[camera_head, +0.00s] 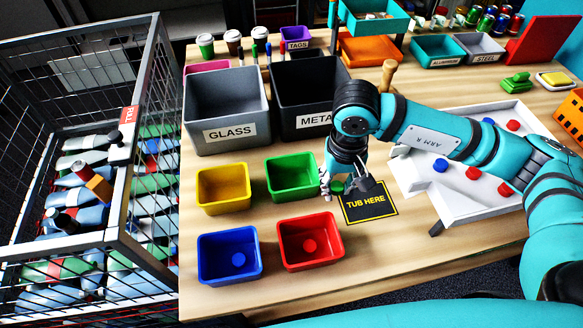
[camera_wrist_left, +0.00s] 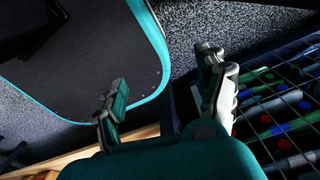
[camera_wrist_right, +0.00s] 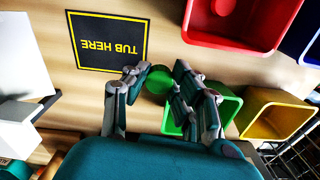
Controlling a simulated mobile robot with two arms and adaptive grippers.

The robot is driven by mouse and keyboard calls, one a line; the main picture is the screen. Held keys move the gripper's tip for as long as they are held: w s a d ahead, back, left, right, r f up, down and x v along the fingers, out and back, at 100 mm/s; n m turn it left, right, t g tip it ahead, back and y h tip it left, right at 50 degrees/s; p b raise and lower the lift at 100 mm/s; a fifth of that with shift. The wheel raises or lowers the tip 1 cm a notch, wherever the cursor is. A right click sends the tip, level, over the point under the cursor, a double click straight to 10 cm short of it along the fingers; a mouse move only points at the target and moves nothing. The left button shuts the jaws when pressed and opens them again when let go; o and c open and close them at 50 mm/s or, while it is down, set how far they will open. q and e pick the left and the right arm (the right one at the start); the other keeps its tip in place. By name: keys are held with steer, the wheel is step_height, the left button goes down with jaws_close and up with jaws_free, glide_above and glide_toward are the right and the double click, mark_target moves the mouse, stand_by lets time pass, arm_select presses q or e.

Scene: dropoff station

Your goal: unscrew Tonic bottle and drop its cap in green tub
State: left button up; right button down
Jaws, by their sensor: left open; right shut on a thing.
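My right gripper (camera_head: 335,187) is shut on a round green cap (camera_wrist_right: 158,80), held just right of the green tub in the head view. The green tub (camera_head: 292,177) stands on the table; in the right wrist view its rim (camera_wrist_right: 233,103) is beside the fingers. No green cap shows inside the tub, though part of its interior is hidden in the wrist view. My left gripper (camera_wrist_left: 165,75) is open and empty, away from the table and outside the head view. I cannot pick out the Tonic bottle in these frames.
Yellow (camera_head: 223,188), blue (camera_head: 229,256) and red (camera_head: 311,240) tubs stand around; the blue and red each hold a cap. A "TUB HERE" mat (camera_head: 370,207) and a white tray (camera_head: 470,200) with caps lie right. A wire cage (camera_head: 125,215) of bottles stands left.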

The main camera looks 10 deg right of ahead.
steer(key=w+a+p, duration=0.1)
steer(key=w+a, duration=0.2)
steer(key=a, duration=0.1)
steer(key=shift+w, duration=0.35)
steer(key=w+a, duration=0.1)
steer(key=w+a+p, duration=0.1)
steer(key=w, duration=0.1)
steer(key=w+a+p, duration=0.1)
steer(key=a, duration=0.1)
steer(key=shift+w+f, duration=0.2)
steer(key=shift+f, duration=0.2)
step_height(320, 180, down, 4)
steer(key=shift+r+p, duration=0.25)
steer(key=shift+p, duration=0.75)
steer(key=shift+d+f, duration=0.1)
steer(key=shift+f+b, duration=0.4)
steer(key=shift+b, duration=0.25)
arm_select(q)
steer(key=r, duration=0.1)
steer(key=w+a+r, duration=0.1)
steer(key=a+r, duration=0.1)
steer(key=shift+w+r+b, duration=0.35)
steer(key=shift+w+r, duration=0.05)
arm_select(e)
steer(key=shift+f, duration=0.25)
steer(key=c, duration=1.1)
jaws_free()
